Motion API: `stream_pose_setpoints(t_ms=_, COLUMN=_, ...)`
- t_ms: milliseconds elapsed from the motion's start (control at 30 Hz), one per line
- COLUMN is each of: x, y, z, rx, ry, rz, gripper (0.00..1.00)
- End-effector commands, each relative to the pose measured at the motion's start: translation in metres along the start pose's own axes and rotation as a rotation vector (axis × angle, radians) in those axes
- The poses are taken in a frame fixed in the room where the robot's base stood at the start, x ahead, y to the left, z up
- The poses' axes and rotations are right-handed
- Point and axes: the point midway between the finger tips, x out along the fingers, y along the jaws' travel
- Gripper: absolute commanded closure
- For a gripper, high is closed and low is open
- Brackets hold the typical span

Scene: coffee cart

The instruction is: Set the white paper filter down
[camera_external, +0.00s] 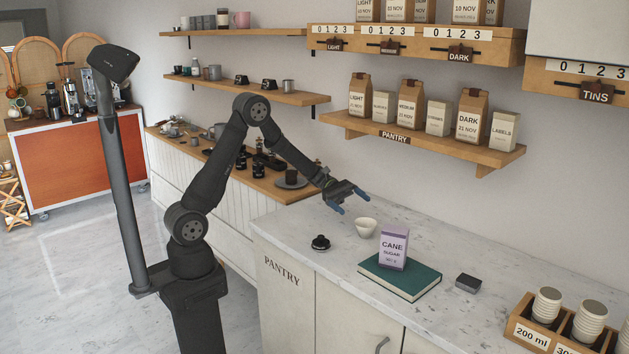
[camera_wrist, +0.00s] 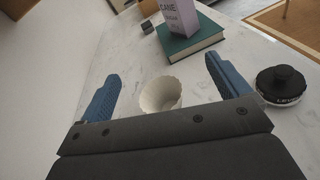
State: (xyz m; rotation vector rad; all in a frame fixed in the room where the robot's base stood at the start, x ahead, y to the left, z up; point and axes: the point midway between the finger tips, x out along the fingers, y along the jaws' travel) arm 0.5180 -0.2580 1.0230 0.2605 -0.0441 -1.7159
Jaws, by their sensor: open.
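The white paper filter (camera_external: 365,228) is a small fluted cup standing upright on the marble counter (camera_external: 300,221). In the wrist view the filter (camera_wrist: 161,94) shows between and beyond the two blue fingers. My gripper (camera_external: 350,203) is open and empty, above and slightly left of the filter in the external view. In the wrist view the fingers of my gripper (camera_wrist: 162,80) are spread wide, with a gap on each side of the filter. The filter's lower front part is hidden by the gripper body in the wrist view.
A black round tamper-like tool (camera_external: 320,243) sits left of the filter. A green book (camera_external: 400,277) carries a purple cane sugar box (camera_external: 393,248). A small dark block (camera_external: 468,283) and a wooden cup holder (camera_external: 530,335) stand farther right. Shelves hang on the wall behind.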

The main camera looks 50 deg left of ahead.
Motion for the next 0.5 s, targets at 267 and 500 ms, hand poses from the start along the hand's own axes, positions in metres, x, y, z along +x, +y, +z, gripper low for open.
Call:
stream_pose_setpoints(t_ms=267, x=-0.026, y=0.017, z=-0.005, rx=-0.193, ry=-0.134, rz=0.162, gripper=0.07)
stream_pose_setpoints(t_ms=500, x=-0.02, y=0.01, z=-0.045, rx=-0.199, ry=-0.136, rz=0.164, gripper=0.07)
